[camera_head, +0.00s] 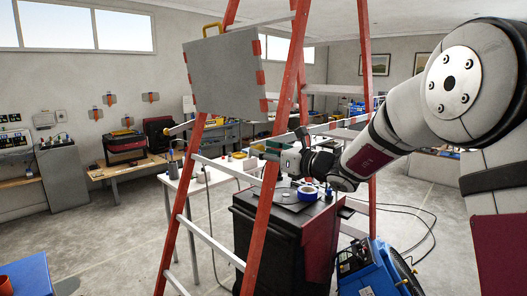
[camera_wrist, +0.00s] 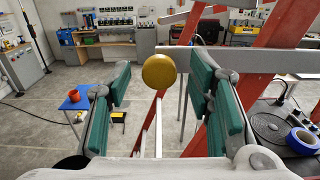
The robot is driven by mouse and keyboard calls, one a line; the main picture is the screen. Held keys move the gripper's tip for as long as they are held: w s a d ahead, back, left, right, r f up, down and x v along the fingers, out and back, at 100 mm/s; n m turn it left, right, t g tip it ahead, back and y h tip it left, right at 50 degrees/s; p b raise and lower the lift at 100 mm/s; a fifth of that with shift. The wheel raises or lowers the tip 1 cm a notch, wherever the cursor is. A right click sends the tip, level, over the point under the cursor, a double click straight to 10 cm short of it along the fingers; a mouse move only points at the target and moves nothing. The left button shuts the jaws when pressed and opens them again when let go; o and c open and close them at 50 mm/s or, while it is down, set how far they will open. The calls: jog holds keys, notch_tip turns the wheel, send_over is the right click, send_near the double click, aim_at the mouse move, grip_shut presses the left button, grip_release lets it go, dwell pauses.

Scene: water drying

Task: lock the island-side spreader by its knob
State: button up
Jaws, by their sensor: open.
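A round yellow knob (camera_wrist: 159,71) shows in the wrist view at the end of a grey spreader bar (camera_wrist: 240,62), which runs right across the red ladder rail. My gripper (camera_wrist: 160,78) is open. Its two green-padded fingers stand left and right of the knob in the picture, with a gap on both sides. I cannot tell how far ahead of the fingertips the knob is. In the head view my gripper (camera_head: 290,160) is behind the red stepladder (camera_head: 282,135), and I cannot make out the knob beside it.
A dark cabinet (camera_head: 262,235) bearing a blue tape roll (camera_head: 307,190) stands below the gripper. A blue machine (camera_head: 370,270) is at lower right. A white table (camera_head: 185,180) stands behind the ladder. A grey panel (camera_head: 225,75) hangs high on the ladder. Open floor lies at left.

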jog(key=v, duration=1.1)
jog(key=shift+r, duration=0.1)
jog(key=s+a+f+n+g+h, duration=0.1)
jog(key=s+a+n+g, duration=0.25)
jog(key=s+n, duration=0.5)
jog(key=s+a+f+n+g+h, duration=0.1)
jog(key=s+a+n+g, duration=0.3)
jog(key=s, duration=0.8)
jog(key=s+d+f+n+h, duration=0.2)
jog(key=s+d+n+h, duration=0.3)
jog(key=s+d+n, duration=0.2)
jog(key=s+d+f+n+h, duration=0.2)
jog(key=s+d+n+h, duration=0.3)
jog(key=s+d+n, duration=0.2)
jog(key=s+d, duration=0.2)
jog(key=shift+d+f+n+h, duration=0.25)
jog(key=shift+n+h, duration=0.1)
jog(key=shift+h, duration=0.05)
